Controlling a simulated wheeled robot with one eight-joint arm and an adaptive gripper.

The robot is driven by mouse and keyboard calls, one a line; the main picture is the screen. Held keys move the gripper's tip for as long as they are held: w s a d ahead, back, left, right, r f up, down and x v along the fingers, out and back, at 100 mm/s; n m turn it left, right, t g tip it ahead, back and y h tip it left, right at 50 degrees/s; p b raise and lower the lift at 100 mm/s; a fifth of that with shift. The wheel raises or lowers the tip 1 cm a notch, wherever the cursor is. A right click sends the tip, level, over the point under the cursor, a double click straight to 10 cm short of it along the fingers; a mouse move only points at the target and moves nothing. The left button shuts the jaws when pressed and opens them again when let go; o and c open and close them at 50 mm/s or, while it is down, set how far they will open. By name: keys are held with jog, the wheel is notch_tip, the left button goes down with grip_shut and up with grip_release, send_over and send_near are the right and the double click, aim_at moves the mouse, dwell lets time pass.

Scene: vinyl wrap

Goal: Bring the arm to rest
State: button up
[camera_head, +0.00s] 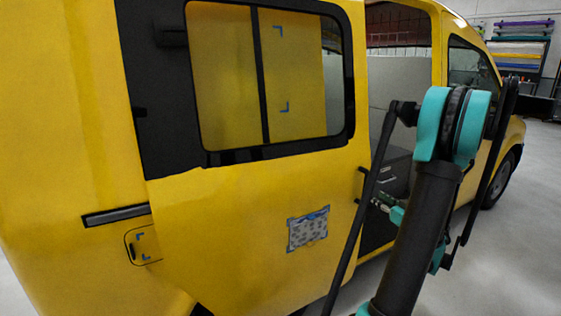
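My arm (425,215), with black links and teal joints, stands folded in the right half of the view, in front of the yellow van (250,240). What looks like my gripper (381,204) shows as a small metallic and green part left of the dark link, in front of the doorway. It is small and partly hidden by the arm, so its fingers cannot be made out. I see nothing clearly held in it.
The van's side door (240,220) is slid back, leaving a doorway with a dark drawer unit (396,172) inside. A patterned grey-blue patch (308,230) is on the door. Grey floor (525,220) is open at right; coloured rolls (520,50) hang behind.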

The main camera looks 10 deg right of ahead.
jog(key=s+a+f+g, duration=0.3)
jog(key=s+a+g, duration=0.1)
jog(key=a, duration=0.8)
jog(key=s+a+f+g, duration=0.3)
jog(key=s+a+g, duration=0.1)
jog(key=a, duration=0.7)
jog(key=s+a+f+m+g+h, duration=0.1)
jog(key=s+f+g+h, duration=0.1)
jog(key=s, duration=0.6)
jog(key=s+a+f+m+g+h, duration=0.1)
jog(key=s+f, duration=0.3)
jog(key=s, duration=0.5)
jog(key=shift+a+f+m+g+h, duration=0.15)
jog(key=shift+a+m+g+h, duration=0.25)
jog(key=shift+g+h, duration=0.4)
jog(key=shift+c, duration=0.6)
